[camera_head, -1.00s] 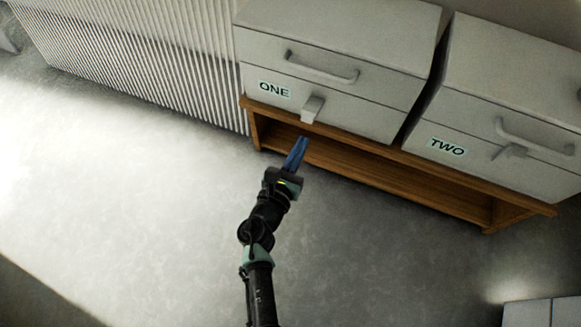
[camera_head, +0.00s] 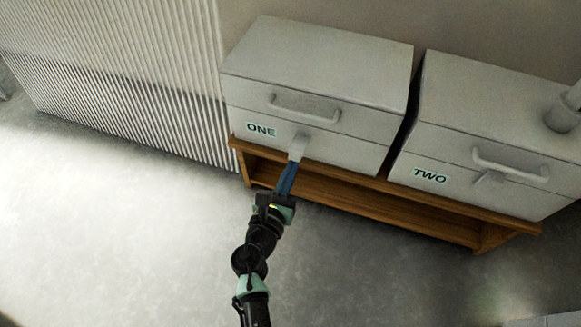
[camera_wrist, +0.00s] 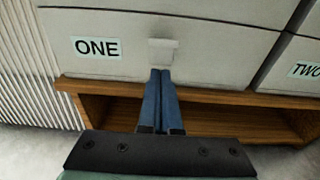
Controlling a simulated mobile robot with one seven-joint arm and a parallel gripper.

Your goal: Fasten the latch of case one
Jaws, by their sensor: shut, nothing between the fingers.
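Case one (camera_head: 345,140) is a pale grey box labelled ONE, with a bar handle on its front, standing on a wooden bench. Its latch (camera_head: 298,146) is a small pale flap low on the front, right of the label; in the head view it sticks outward from the face. The latch also shows in the wrist view (camera_wrist: 162,52). My gripper (camera_head: 287,167) has blue fingers pressed together and empty. Their tips (camera_wrist: 160,71) are just below the latch's lower edge in the wrist view. I cannot tell whether they touch it.
Case two (camera_head: 455,180), labelled TWO, stands to the right across a narrow gap, with its own latch and handle. The wooden bench (camera_head: 400,224) has an open shelf below the cases. A ribbed wall panel (camera_head: 120,80) is at left. The floor in front is clear.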

